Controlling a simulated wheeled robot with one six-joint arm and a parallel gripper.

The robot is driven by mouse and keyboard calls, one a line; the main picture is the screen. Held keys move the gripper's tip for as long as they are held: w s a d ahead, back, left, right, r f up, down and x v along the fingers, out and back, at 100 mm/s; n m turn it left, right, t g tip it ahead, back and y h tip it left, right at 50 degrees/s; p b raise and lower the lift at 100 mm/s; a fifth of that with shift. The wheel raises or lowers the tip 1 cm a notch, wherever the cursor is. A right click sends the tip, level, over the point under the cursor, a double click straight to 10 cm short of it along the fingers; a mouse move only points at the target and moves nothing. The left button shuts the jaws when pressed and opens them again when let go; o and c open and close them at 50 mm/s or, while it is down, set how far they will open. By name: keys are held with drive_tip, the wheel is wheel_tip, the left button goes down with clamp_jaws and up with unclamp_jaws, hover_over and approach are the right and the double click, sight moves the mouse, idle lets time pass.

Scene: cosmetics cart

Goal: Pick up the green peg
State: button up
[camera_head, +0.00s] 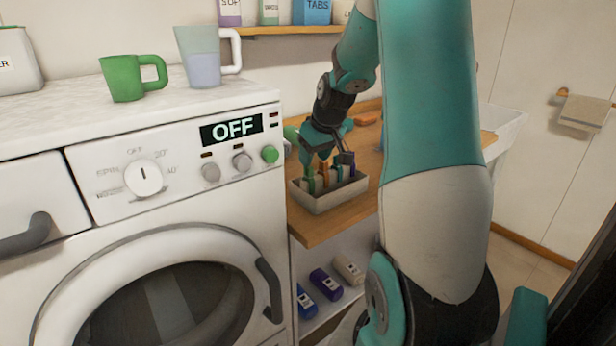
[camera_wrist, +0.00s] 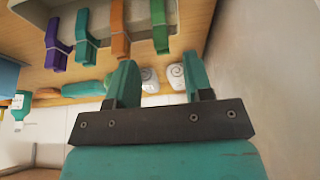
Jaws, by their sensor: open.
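The green peg (camera_wrist: 160,27) stands at the right end of a row of pegs in the wrist view, in a pale tray (camera_wrist: 190,40). In the head view the green peg (camera_head: 309,187) is at the left of the tray (camera_head: 325,203), partly covered by my gripper. Orange (camera_wrist: 120,30), teal (camera_wrist: 85,40) and purple (camera_wrist: 56,45) pegs stand beside it. My gripper (camera_wrist: 161,80) is open, with nothing seen between its fingers. In the head view my gripper (camera_head: 327,158) is over the tray; whether it touches a peg cannot be told.
The tray stands on a wooden top (camera_head: 312,231) beside a white washing machine (camera_head: 190,190). Bottles (camera_head: 325,282) lie on the shelf below. Round white items (camera_wrist: 149,78) show behind my fingers.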

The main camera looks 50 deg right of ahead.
sight(309, 170)
drive_tip(key=shift+p+x, duration=0.55)
drive_tip(key=shift+x, duration=2.25)
drive_tip(key=shift+w, duration=0.1)
clamp_jaws()
